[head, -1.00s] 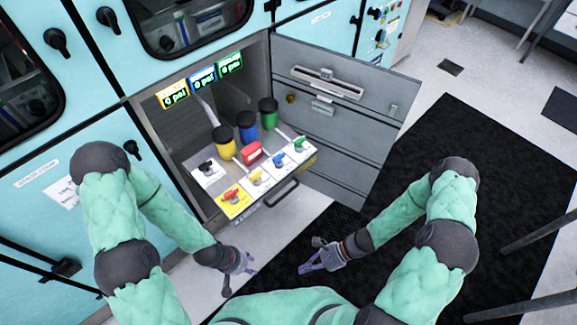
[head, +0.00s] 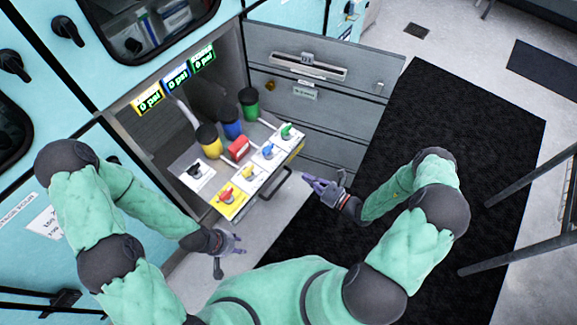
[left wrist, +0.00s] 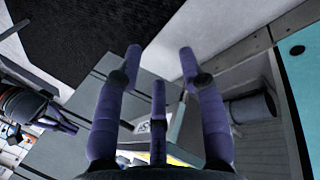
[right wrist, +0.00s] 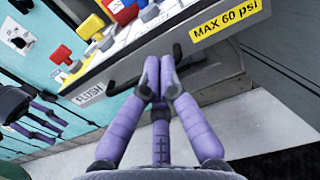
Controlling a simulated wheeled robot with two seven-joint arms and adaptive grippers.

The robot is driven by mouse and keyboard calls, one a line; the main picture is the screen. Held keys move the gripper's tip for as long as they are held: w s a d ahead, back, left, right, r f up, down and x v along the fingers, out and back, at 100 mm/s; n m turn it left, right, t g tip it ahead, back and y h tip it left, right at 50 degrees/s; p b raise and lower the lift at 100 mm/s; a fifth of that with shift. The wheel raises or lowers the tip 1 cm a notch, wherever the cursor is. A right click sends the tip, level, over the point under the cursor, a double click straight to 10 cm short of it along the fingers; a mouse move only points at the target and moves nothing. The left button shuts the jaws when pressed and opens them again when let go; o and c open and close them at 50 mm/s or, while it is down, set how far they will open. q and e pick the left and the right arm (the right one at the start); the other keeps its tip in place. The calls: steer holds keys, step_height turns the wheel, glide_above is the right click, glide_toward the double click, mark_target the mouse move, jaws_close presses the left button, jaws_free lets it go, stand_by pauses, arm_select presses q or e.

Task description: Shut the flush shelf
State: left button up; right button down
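The flush shelf (head: 243,209) is a grey pull-out shelf, standing out of its cabinet opening with coloured valves on top. Its "FLUSH" label (right wrist: 90,93) and black front handle (right wrist: 126,84) show in the right wrist view. My right gripper (head: 307,179) is in front of the shelf, just right of the handle (head: 276,185) in the head view. Its fingers (right wrist: 159,62) are together, with nothing seen between them; they overlap the handle in the right wrist view, and contact cannot be told. My left gripper (head: 238,245) is open and empty (left wrist: 161,58), below the shelf's left front corner.
A grey cabinet door (head: 320,85) stands open to the right of the shelf. Yellow (head: 208,140), blue and green capped cylinders stand at the back of the shelf, below lit psi displays (head: 176,77). A black mat (head: 440,130) covers the floor to the right.

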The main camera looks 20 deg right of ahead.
mark_target(283, 162)
steer(key=b+x, duration=0.2)
steer(key=x, duration=0.6)
steer(key=shift+w+a, duration=0.25)
steer(key=shift+w, duration=0.1)
arm_select(q)
step_height(283, 162, down, 2)
steer(key=shift+f, duration=0.1)
